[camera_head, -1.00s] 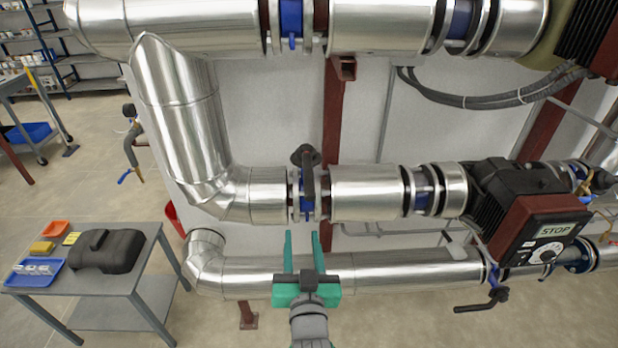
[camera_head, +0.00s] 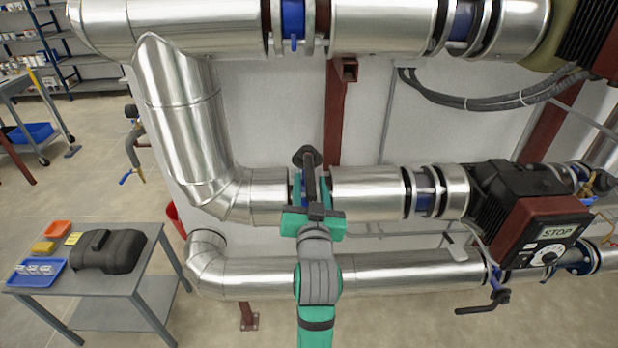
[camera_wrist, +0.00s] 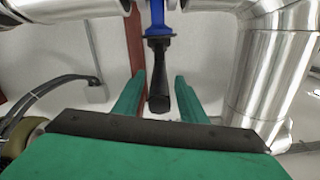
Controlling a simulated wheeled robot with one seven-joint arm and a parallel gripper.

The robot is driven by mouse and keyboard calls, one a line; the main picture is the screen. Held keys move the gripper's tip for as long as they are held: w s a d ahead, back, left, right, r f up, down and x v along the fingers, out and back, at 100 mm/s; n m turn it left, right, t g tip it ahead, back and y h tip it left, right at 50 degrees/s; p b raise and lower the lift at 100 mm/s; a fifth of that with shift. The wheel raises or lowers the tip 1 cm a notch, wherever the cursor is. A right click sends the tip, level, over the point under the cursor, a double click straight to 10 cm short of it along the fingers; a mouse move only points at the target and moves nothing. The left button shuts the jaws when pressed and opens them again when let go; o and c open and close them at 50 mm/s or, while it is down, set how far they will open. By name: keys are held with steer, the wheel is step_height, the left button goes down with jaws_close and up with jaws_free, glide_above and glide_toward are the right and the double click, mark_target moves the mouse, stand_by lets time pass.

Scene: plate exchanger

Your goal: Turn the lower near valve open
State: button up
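The valve on the middle pipe has a blue body (camera_wrist: 161,28) and a black lever handle (camera_head: 309,178), which lies crosswise to the horizontal pipe. My gripper (camera_head: 312,205) is in front of this valve in the head view and hides the lower part of it. In the wrist view the handle (camera_wrist: 159,80) points towards me between the two green fingers of my gripper (camera_wrist: 158,98). The fingers are open, with a visible gap on each side of the handle. I cannot tell how deep the handle reaches between them.
Another black-handled valve (camera_head: 492,297) sits at the lower right. A pump with a STOP display (camera_head: 540,240) is to the right. A lower silver pipe (camera_head: 400,270) runs beneath. A grey table (camera_head: 150,262) with trays and a black case stands at the left.

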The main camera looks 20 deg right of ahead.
mark_target(309, 171)
steer(key=shift+x, duration=0.8)
steer(key=shift+w+d, duration=0.45)
steer(key=shift+w+a, duration=0.2)
steer(key=shift+w, duration=0.05)
steer(key=shift+a, duration=0.15)
steer(key=shift+s, duration=0.1)
jaws_close()
